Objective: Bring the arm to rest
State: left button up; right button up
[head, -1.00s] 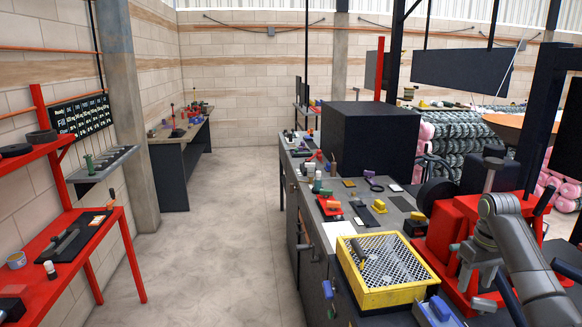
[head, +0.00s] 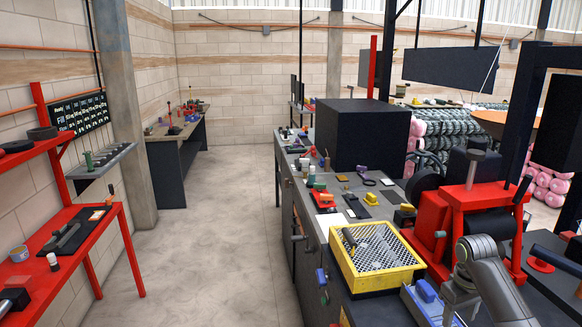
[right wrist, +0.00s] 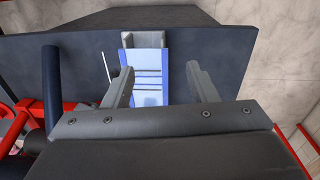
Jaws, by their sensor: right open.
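My right arm comes in at the lower right of the head view, and its gripper (head: 452,303) hangs low beside the blue item (head: 427,291) at the bench's near edge. In the right wrist view the right gripper (right wrist: 163,86) has its two grey fingers spread wide, with nothing clasped between them. A blue and light-blue striped block (right wrist: 150,75) lies beyond and between the fingers on a dark surface; I cannot tell whether they touch it. My left gripper is not in view.
A yellow-framed mesh tray (head: 372,283) stands on the bench left of the arm. A red machine (head: 470,208) stands just behind the arm. A large black box (head: 362,135) sits farther back. The concrete floor (head: 235,220) to the left is clear.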

jog(key=s+a+f+t, duration=0.1)
jog(key=s+a+f, duration=0.3)
jog(key=s+f, duration=0.35)
jog(key=s+a+f, duration=0.5)
jog(key=s+f, duration=0.1)
jog(key=s, duration=0.2)
jog(key=s+a+r+m+t, duration=0.1)
jog(key=s+a+r, duration=0.15)
jog(key=s, duration=0.75)
jog(key=s+a+r+m+t, duration=0.1)
jog(key=s+a+r+t, duration=0.15)
jog(key=s, duration=0.65)
notch_tip(320, 180, down, 36)
jog(key=r+g+b, duration=0.1)
jog(key=g+b, duration=0.1)
jog(key=b, duration=0.6)
pick_arm(q)
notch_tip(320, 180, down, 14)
jog(key=b, duration=0.6)
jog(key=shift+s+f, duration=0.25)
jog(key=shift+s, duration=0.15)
pick_arm(e)
jog(key=s+f, duration=0.7)
jog(key=f, duration=0.3)
jog(key=s+f+g, duration=0.1)
jog(key=s+f, duration=0.7)
jog(key=f, duration=0.3)
jog(key=shift+s+a, duration=0.15)
jog(key=shift+a, duration=0.1)
